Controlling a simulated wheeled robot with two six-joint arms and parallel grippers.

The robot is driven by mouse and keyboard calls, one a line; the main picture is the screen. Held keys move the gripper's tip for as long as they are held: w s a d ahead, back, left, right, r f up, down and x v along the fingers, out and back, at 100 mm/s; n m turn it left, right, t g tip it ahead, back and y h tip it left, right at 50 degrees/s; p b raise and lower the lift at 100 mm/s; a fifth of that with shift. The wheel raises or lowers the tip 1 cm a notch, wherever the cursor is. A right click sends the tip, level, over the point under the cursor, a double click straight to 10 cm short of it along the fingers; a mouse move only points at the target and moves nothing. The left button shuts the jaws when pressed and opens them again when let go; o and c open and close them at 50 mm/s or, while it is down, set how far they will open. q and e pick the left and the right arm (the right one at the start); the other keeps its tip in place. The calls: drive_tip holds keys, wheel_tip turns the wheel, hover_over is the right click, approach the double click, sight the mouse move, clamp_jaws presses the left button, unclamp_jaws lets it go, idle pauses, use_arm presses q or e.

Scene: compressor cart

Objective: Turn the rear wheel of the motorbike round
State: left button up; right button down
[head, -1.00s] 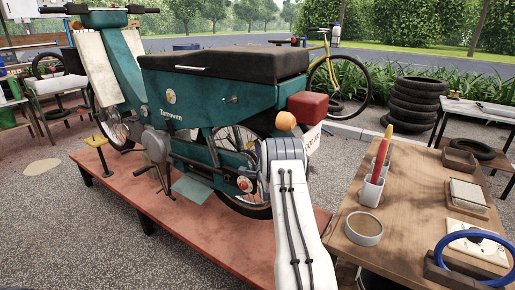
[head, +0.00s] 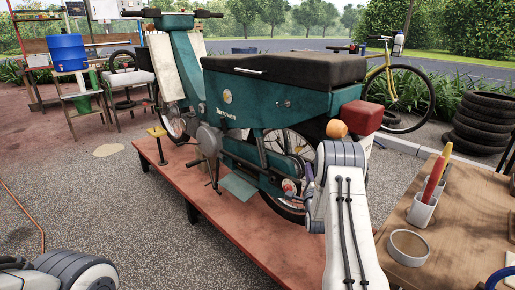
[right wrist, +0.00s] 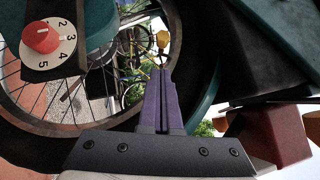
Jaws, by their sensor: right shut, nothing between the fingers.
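The motorbike is teal with a black seat (head: 290,68) and stands on a low red platform. Its spoked rear wheel (head: 283,206) shows under the teal body, partly hidden by bodywork and my right arm. In the right wrist view the dark tyre (right wrist: 203,45) curves around the fingers. My right gripper (head: 309,174) is at the wheel's right side in the head view. In the right wrist view its purple fingers (right wrist: 162,72) are shut and empty, pointing at the spokes inside the rim; I cannot tell if they touch. My left arm's links show at the bottom left; its fingers are not visible.
A red numbered dial (right wrist: 40,37) sits close beside the wheel in the wrist view. A wooden table (head: 455,240) with cups stands at the right. Stacked tyres (head: 484,122) are behind.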

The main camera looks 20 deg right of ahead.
drive_tip(key=w+a+r+n+g+y, duration=0.1)
drive_tip(key=w+a+n+y, duration=0.2)
drive_tip(key=a, duration=0.7)
drive_tip(key=w+a+r+n+g+y, duration=0.25)
drive_tip(key=a+n, duration=0.25)
drive_tip(key=a, duration=0.4)
drive_tip(key=s+a+n+g+y, duration=0.2)
drive_tip(key=s+a+n, duration=0.2)
drive_tip(key=a, duration=0.5)
drive_tip(key=s+a+n+g+y, duration=0.25)
drive_tip(key=s+a+n, duration=0.2)
drive_tip(key=a, duration=0.45)
drive_tip(key=s+a+n+g+y, duration=0.1)
drive_tip(key=s+a+n+g, duration=0.1)
drive_tip(key=s+a+n, duration=0.45)
drive_tip(key=s+a+n+g+y, duration=0.1)
drive_tip(key=s+a+g, duration=0.15)
drive_tip(key=s, duration=0.75)
drive_tip(key=s+a+n+g+h, duration=0.15)
drive_tip(key=s+n+g, duration=0.55)
drive_tip(key=s, duration=1.4)
wheel_tip(320, 180, up, 25)
drive_tip(key=n+t+p, duration=0.1)
drive_tip(key=p, duration=2.4)
drive_tip(key=shift+s+d+n+p, duration=0.3)
drive_tip(key=shift+d+n+p, duration=0.05)
drive_tip(key=shift+d+n, duration=0.05)
drive_tip(key=shift+d+t, duration=0.1)
drive_tip(key=shift+t, duration=0.15)
